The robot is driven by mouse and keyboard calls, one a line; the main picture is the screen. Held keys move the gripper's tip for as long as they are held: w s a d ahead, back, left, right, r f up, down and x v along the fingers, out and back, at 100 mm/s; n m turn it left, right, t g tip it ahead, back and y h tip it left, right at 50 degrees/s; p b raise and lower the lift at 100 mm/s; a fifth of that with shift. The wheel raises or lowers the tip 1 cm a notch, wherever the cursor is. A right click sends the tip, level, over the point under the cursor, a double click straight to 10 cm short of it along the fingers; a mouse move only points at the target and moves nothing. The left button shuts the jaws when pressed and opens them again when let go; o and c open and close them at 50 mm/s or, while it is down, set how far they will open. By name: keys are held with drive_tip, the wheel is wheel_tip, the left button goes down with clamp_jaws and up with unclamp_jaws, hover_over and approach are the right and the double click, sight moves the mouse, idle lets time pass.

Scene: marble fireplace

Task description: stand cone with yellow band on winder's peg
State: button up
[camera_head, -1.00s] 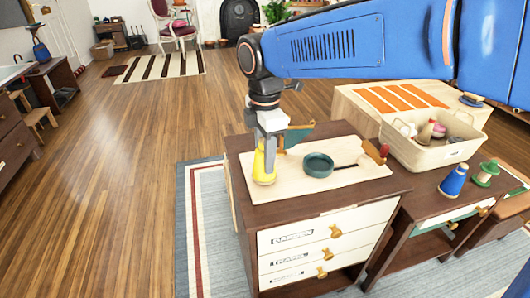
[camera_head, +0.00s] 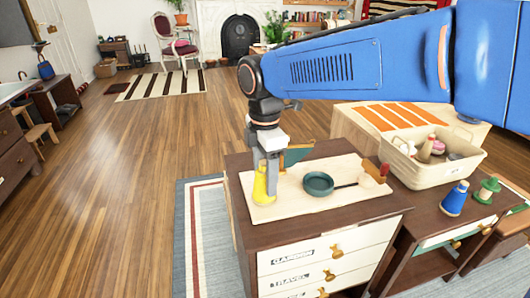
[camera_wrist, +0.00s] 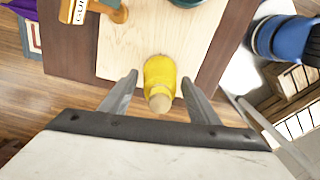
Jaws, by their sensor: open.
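A yellow cone (camera_head: 260,188) with a tan tip stands upright near the left end of a light wooden board on the dark cabinet. My gripper (camera_head: 268,172) is over it. In the wrist view the yellow cone (camera_wrist: 160,80) lies between the open fingers of my gripper (camera_wrist: 159,88), with gaps on both sides. A blue cone (camera_head: 454,199), with what looks like yellow at its base, stands on the lower table at right. I cannot make out the winder's peg.
A green spool (camera_head: 488,190) stands beside the blue cone. A cream basket (camera_head: 432,174) of small items is behind them. Labelled drawers (camera_head: 320,262) with brass knobs front the cabinet. Floor at left is open.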

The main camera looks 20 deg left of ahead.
wheel_tip(320, 180, up, 17)
idle(0.5)
drive_tip(key=d+f+m+t, duration=0.15)
drive_tip(key=d+m, duration=0.25)
drive_tip(key=d, duration=0.4)
drive_tip(key=d+f+m+y, duration=0.15)
drive_tip(key=d+m, duration=0.25)
drive_tip(key=d, duration=0.5)
drive_tip(key=d+f+m+h, duration=0.1)
drive_tip(key=d+f+m, duration=0.15)
drive_tip(key=d, duration=0.55)
drive_tip(key=s+d+f+m+t, duration=0.1)
drive_tip(key=s+d+f+m, duration=0.5)
drive_tip(key=d, duration=0.4)
drive_tip(key=s+d+f+m+t, duration=0.2)
drive_tip(key=s+d+f+m, duration=0.4)
drive_tip(key=d+f+m, duration=0.3)
drive_tip(key=shift+s+d+f, duration=0.4)
drive_tip(key=shift+d+f, duration=0.05)
drive_tip(key=shift+f, duration=0.25)
